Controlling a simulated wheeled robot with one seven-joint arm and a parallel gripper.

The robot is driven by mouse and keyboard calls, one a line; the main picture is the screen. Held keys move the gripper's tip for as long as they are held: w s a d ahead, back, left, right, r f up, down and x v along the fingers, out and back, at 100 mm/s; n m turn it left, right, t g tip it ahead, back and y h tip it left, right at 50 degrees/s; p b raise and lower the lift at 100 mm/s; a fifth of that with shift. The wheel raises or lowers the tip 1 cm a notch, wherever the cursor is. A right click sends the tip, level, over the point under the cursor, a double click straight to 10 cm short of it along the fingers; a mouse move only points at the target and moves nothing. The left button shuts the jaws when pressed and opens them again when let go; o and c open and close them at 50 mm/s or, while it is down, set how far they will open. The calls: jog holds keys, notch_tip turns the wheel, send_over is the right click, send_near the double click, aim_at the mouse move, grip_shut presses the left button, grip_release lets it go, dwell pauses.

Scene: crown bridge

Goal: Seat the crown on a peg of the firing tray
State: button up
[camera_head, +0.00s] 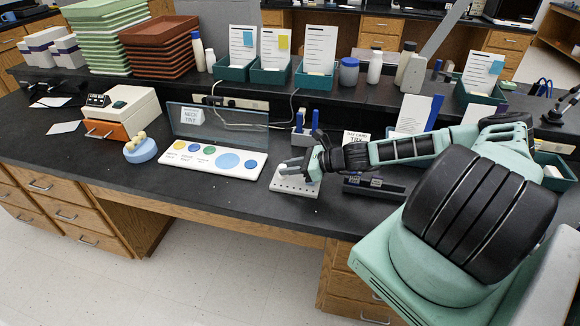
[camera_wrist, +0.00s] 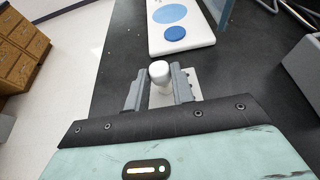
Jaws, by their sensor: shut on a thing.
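My gripper (camera_head: 291,167) is over the white firing tray (camera_head: 308,190) on the black bench, at the middle of the head view. In the wrist view my gripper (camera_wrist: 160,88) has a grey finger on each side of a small white rounded crown (camera_wrist: 159,70) and is shut on it. Part of the tray (camera_wrist: 194,84) shows beside the right finger. The tray's front edge has small dark holes or marks. My fingers and hand hide most of its top, so I cannot tell whether the crown touches a peg.
A white shade board (camera_head: 200,162) with colored discs lies left of the tray. A blue round holder (camera_head: 140,151) with pale balls stands farther left.

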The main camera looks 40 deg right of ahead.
jog(key=shift+f+b, duration=0.35)
jog(key=shift+f, duration=0.25)
jog(key=o, duration=1)
jog(key=shift+o, duration=0.2)
jog(key=b+v, duration=0.2)
jog(key=v, duration=1.5)
jog(key=shift+r, duration=0.2)
